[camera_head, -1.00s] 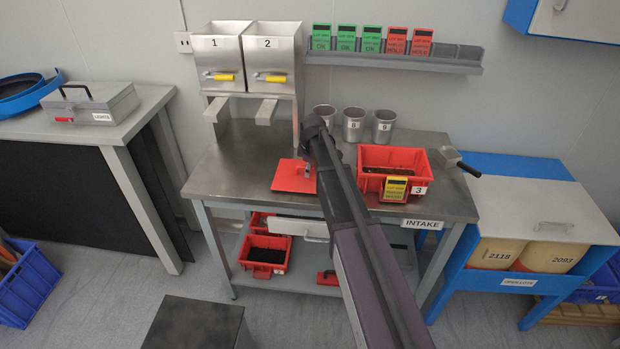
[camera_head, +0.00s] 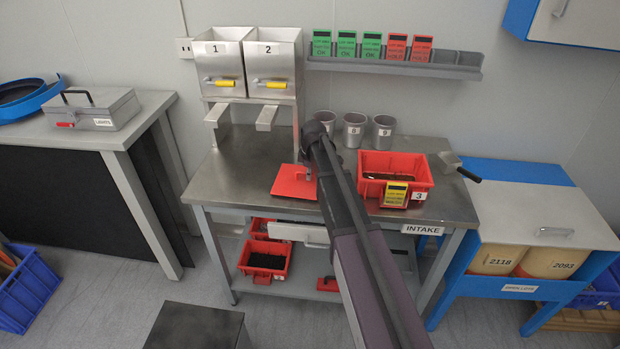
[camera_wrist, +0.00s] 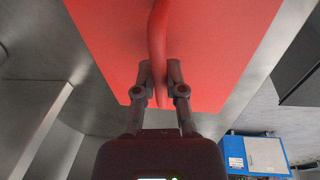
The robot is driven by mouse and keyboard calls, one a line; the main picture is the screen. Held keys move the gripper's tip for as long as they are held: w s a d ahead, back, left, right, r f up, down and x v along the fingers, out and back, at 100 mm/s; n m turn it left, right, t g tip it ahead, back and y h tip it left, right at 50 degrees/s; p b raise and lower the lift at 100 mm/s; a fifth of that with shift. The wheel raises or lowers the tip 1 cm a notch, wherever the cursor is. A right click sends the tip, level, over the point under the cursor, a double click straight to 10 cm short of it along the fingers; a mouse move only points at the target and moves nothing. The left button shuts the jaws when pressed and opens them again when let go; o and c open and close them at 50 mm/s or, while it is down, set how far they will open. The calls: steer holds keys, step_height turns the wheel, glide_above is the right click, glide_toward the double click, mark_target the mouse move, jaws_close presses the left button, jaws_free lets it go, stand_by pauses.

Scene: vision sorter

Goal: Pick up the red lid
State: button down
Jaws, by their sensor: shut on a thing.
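The red lid (camera_head: 291,184) is a flat square plate at the middle of the steel table, left of the red bin. In the wrist view the red lid (camera_wrist: 215,45) fills the upper middle, with its curved red handle (camera_wrist: 157,35) running down between my fingertips. My gripper (camera_wrist: 160,75) is shut on this handle. In the head view my gripper (camera_head: 307,172) is at the lid's right part, partly hidden by my arm. I cannot tell whether the lid touches the table.
A red bin (camera_head: 424,177) marked 3, with a yellow tag, stands to the right, beside a scoop (camera_head: 458,167). Several metal cups (camera_head: 354,131) stand behind. Two hoppers (camera_head: 246,67) rise at the back left. The table's front left (camera_head: 225,185) is clear.

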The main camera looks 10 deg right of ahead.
steer(key=shift+r, duration=0.15)
step_height(320, 180, up, 10)
steer(key=p, duration=1)
steer(key=shift+f, duration=0.2)
stand_by(0.7)
